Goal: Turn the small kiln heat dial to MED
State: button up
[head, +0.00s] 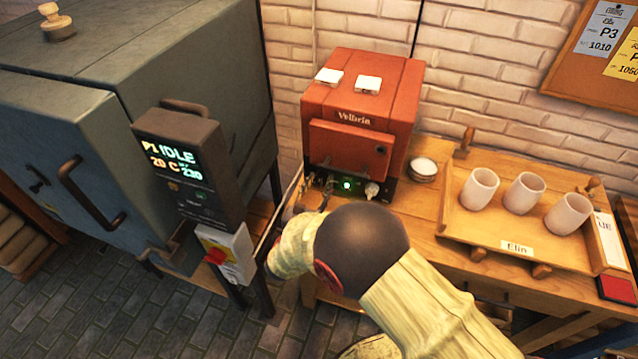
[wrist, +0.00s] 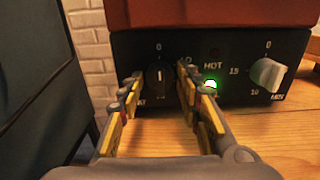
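The small red kiln (head: 345,148) stands on the wooden bench with a black control panel below its body. In the wrist view the black heat dial (wrist: 159,76) is on the panel's left part, its white mark upright towards the 0 above it. LO shows at its upper right; the other labels are partly hidden by my fingers. My gripper (wrist: 160,78) is open, with one finger on each side of the dial; I cannot tell whether either touches it. In the head view my arm hides most of the dial area.
A white timer knob (wrist: 267,74) and a lit green lamp (wrist: 210,86) sit right of the dial. The large grey kiln (head: 205,60) with its control box (head: 190,165) stands close on the left. A tray (head: 468,235) with cups is on the right.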

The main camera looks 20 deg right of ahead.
jog(key=c, duration=0.8)
